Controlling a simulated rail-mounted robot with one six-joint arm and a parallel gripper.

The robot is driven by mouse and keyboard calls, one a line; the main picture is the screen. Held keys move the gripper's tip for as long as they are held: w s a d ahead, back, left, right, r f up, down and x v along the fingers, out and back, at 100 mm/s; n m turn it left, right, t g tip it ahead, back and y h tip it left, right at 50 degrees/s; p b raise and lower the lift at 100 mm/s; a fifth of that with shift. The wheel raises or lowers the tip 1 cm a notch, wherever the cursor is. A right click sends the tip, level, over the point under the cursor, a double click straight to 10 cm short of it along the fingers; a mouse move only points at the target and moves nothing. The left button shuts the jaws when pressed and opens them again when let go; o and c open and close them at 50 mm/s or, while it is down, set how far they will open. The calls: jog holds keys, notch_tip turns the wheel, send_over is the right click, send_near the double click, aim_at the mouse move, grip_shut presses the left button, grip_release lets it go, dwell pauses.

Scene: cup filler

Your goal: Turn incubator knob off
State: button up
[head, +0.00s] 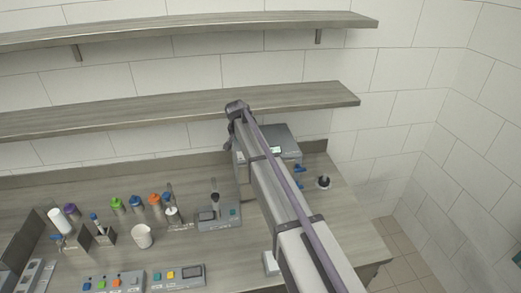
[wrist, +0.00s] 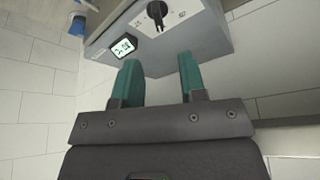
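The incubator is a grey box (wrist: 190,42) at the top of the wrist view, with a small lit display (wrist: 123,46). A black knob (wrist: 157,12) sits on its pale panel, with dial marks beside it; the knob's setting cannot be read. In the head view the incubator (head: 284,136) stands at the back of the counter, partly hidden behind my arm. My gripper (wrist: 160,75) has two green fingers, spread apart with nothing between them. The knob lies beyond the gap between the fingertips, apart from them. The fingers cannot be made out in the head view.
The counter (head: 185,262) holds several coloured-cap bottles, a white cup (head: 142,236), a grey device (head: 218,216) and button panels (head: 178,277) to the left. A small black-topped item (head: 323,182) stands right of the incubator. A shelf (head: 160,109) runs above.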

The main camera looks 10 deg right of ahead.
jog(key=b+x, duration=1)
jog(key=x, duration=0.1)
jog(key=shift+d+f, duration=0.1)
jog(key=shift+d, duration=0.1)
jog(key=shift+s+r, duration=0.1)
jog(key=shift+r, duration=0.1)
jog(key=shift+c, duration=0.3)
grip_shut()
